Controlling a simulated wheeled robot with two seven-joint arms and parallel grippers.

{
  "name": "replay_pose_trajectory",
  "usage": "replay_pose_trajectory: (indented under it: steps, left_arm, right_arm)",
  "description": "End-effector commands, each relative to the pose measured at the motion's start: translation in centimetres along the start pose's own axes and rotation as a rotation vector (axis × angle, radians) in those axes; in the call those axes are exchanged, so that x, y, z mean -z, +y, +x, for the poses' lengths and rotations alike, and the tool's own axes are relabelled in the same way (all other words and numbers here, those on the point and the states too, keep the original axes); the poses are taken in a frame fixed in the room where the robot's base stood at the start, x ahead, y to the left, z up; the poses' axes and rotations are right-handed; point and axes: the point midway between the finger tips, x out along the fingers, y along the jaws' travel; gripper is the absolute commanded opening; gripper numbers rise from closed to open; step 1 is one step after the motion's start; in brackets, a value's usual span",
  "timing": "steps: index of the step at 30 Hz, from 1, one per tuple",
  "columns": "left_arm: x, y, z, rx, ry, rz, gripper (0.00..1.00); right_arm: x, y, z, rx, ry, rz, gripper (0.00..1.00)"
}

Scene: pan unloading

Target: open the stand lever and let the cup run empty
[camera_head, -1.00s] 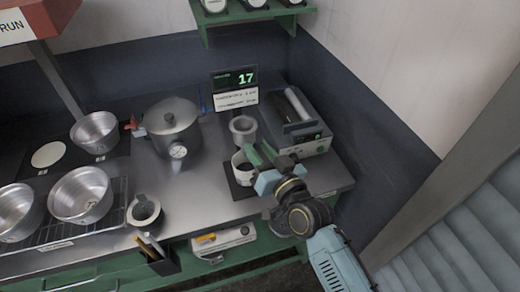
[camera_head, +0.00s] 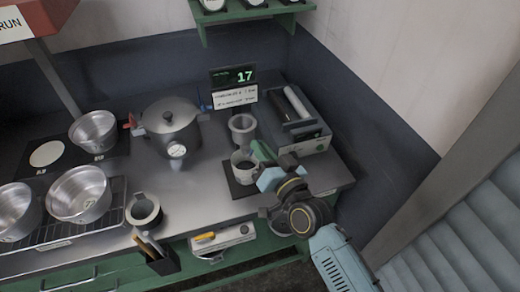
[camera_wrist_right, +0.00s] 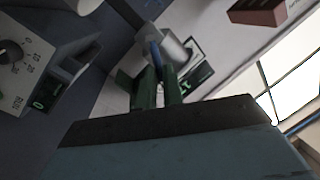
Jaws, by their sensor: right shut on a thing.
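A grey metal cup (camera_head: 243,124) is held at the back of the counter, behind a white mug (camera_head: 241,168) that stands on a dark pad (camera_head: 234,190). The mug's inside looks dark. My right gripper (camera_head: 262,155) is beside the mug and grey cup, its green fingers closed together. In the right wrist view the fingers (camera_wrist_right: 154,85) are shut on a thin blue lever (camera_wrist_right: 155,54) beside a grey cylinder (camera_wrist_right: 177,48). The fingers hide the lever in the head view. No flow can be made out. My left gripper is out of view.
A display reading 17 (camera_head: 233,77) stands behind the cup. A dark-topped machine (camera_head: 307,140) is close on the right. A lidded pot (camera_head: 170,130) with a gauge is left, with open pans (camera_head: 80,195) beyond. Counter between pot and pad is clear.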

Motion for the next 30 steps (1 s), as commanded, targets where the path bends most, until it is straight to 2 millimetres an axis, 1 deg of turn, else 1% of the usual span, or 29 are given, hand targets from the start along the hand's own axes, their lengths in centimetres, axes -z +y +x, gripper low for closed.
replay_pose_trajectory:
  steps: [8, 9, 13, 14, 23, 26, 29, 30]
  left_arm:
    - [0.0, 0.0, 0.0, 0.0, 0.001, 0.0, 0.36]
    - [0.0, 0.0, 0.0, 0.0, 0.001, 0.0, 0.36]
    - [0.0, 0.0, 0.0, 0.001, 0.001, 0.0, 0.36]
    - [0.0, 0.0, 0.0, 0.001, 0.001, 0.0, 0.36]
    - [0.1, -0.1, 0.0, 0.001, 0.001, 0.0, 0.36]
    - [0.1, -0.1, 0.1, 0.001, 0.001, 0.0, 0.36]
    - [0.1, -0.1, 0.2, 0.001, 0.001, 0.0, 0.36]
    - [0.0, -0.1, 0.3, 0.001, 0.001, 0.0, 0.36]
  right_arm:
    - [0.0, 0.1, 0.0, 0.0, 0.002, 0.012, 0.0]
    - [0.0, 0.1, 0.0, 0.0, 0.002, 0.012, 0.13]
    - [0.0, 0.1, 0.0, 0.0, 0.002, 0.012, 0.3]
    - [0.0, 0.1, 0.0, 0.0, 0.002, 0.012, 0.31]
    - [-0.1, 0.1, -0.3, 0.0, 0.001, 0.011, 0.31]
    - [-0.1, 0.1, -1.2, -0.001, 0.001, 0.01, 0.31]
    - [-0.1, 0.1, -2.9, -0.001, 0.0, 0.011, 0.31]
    - [-0.2, 0.2, -3.8, -0.002, -0.001, 0.011, 0.31]
